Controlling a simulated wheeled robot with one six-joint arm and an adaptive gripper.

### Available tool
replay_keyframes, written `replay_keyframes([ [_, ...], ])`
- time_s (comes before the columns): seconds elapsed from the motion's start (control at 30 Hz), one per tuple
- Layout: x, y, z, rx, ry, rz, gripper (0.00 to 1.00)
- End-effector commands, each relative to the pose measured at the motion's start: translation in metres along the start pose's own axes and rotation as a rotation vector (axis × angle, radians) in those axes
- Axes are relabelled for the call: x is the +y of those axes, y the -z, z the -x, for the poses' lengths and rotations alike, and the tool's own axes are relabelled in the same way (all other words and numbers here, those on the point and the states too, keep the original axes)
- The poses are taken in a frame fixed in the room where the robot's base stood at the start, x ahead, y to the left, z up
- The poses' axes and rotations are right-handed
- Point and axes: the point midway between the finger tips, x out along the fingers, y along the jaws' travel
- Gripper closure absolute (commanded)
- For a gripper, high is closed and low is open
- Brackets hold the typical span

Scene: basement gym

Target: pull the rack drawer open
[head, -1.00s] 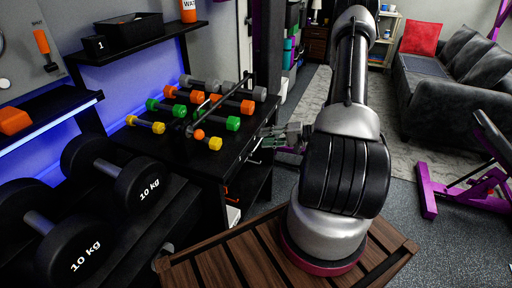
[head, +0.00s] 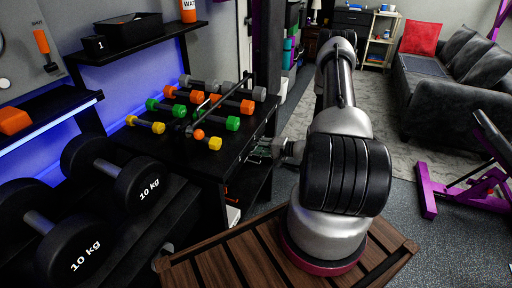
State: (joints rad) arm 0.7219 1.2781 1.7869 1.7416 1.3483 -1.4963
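The black rack (head: 188,153) stands left of centre with several small coloured dumbbells on its top. Its drawer front (head: 248,140) is on the side facing right, just under the top, and I see it at a steep angle. It looks closed or nearly so. My gripper (head: 258,151) is at this drawer front, at the height of the handle. The fingers are small and dark against the rack and cover the handle, so I cannot tell whether they are open or touch it.
Large 10 kg dumbbells (head: 126,183) lie on a stand at the lower left. A wooden slatted surface (head: 240,258) is under my arm. A purple-framed bench (head: 428,190) stands at the right, with a dark sofa (head: 446,98) behind. Floor right of the rack is free.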

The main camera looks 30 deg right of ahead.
Motion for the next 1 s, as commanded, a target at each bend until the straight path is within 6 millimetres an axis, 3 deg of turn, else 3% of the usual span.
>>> replay_keyframes([
  [0.13, 0.0, 0.0, 0.0, 0.0, 0.0, 0.0, 0.68],
  [0.3, 0.0, 0.0, 0.0, -0.001, 0.0, 0.0, 0.99],
  [0.73, 0.002, 0.0, 0.008, 0.0, -0.001, 0.0, 1.0],
  [0.87, 0.005, 0.001, 0.024, 0.002, 0.0, -0.001, 1.0],
  [1.0, 0.011, 0.001, 0.053, 0.004, 0.0, -0.001, 1.0],
])
